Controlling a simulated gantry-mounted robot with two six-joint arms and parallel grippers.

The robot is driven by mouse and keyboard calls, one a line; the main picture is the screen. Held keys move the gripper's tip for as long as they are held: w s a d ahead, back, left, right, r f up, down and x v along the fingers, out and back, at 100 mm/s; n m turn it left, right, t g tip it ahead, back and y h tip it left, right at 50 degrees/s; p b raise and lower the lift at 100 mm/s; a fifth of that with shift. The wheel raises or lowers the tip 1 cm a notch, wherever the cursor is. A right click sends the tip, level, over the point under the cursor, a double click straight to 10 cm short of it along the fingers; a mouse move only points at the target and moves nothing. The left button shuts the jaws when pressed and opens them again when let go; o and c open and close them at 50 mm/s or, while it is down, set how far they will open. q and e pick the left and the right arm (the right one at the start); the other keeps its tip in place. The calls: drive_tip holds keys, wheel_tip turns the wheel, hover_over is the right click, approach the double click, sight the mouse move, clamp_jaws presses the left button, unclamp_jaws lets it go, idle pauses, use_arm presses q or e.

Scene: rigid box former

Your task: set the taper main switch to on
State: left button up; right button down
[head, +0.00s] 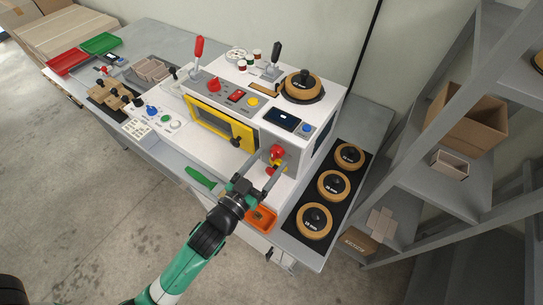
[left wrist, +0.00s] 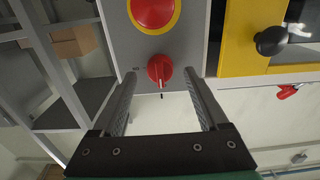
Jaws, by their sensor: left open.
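The taper main switch looks to be the red rotary knob (left wrist: 160,70) on the grey end panel of the white machine, beside a red button on a yellow ring (left wrist: 154,12). In the left wrist view its grip ridge runs roughly up and down the picture. In the head view the knob (head: 270,171) is small and partly crowded by my fingers. My left gripper (head: 267,164) is open, its fingers pointing at the panel. In the left wrist view its fingertips (left wrist: 160,75) stand on either side of the knob, with gaps on both sides. My right gripper is not in view.
A yellow-framed window (head: 222,122) with a black knob is on the machine's front. An orange bin (head: 262,219) and a green-handled tool (head: 201,180) lie near my left arm. Tape rolls (head: 333,186) stand on a black mat to the right. Grey shelves (head: 440,165) stand further right.

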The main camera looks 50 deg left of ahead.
use_arm(q)
drive_tip(key=shift+x, duration=0.85)
clamp_jaws()
